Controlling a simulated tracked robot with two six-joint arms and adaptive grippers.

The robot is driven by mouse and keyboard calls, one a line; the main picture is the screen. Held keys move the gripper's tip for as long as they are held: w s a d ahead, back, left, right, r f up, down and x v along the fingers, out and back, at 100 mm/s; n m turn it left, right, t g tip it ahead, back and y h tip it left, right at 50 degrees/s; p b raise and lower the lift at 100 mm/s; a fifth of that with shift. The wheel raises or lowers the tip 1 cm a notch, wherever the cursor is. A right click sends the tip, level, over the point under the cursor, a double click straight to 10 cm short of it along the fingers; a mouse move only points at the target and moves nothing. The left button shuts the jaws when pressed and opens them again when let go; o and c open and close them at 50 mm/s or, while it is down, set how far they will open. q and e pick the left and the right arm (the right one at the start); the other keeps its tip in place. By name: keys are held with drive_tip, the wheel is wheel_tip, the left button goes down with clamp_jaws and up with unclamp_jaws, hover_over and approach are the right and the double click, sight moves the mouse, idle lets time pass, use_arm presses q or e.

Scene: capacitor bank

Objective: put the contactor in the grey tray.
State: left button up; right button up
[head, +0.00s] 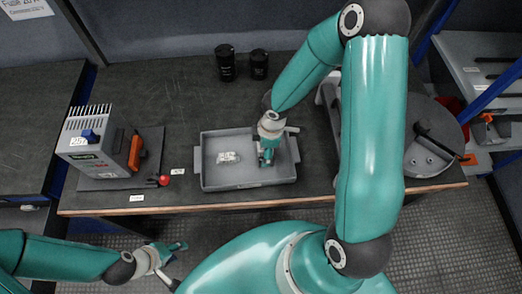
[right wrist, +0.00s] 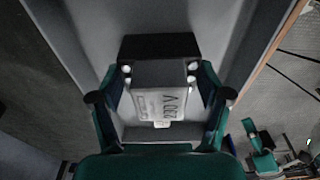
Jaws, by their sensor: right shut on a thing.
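The grey tray (head: 209,183) stands on the dark bench in the middle of the head view. My right gripper (head: 267,158) is over the right part of the tray, pointing down. In the right wrist view my right gripper (right wrist: 161,105) is shut on the contactor (right wrist: 160,75), a pale grey block with a dark end and a printed label. The tray's grey surfaces (right wrist: 80,32) show behind it. I cannot tell whether the contactor touches the tray floor; the gripper mostly hides it in the head view. My left gripper (head: 168,264) is open and empty in front of the bench.
A small pale item (head: 229,157) lies in the tray. A grey device (head: 98,146) with an orange handle and a red knob (head: 164,180) stand left of the tray. Two black cylinders (head: 226,62) stand at the back. A round grey fixture (head: 424,160) is at the right.

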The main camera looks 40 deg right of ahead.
drive_tip(key=o, duration=1.4)
drive_tip(key=shift+o, duration=0.2)
drive_tip(key=shift+r+p, duration=0.35)
drive_tip(key=shift+r, duration=0.1)
drive_tip(key=r+p, duration=0.1)
drive_tip(key=r, duration=0.2)
drive_tip(key=r+p, duration=0.1)
drive_tip(key=r, duration=0.2)
drive_tip(key=d+r+p, duration=0.1)
drive_tip(key=r, duration=0.3)
drive_tip(key=shift+s+d, duration=0.1)
drive_tip(key=shift+s, duration=0.2)
drive_tip(key=shift+r, duration=0.55)
drive_tip(key=shift+s, duration=0.1)
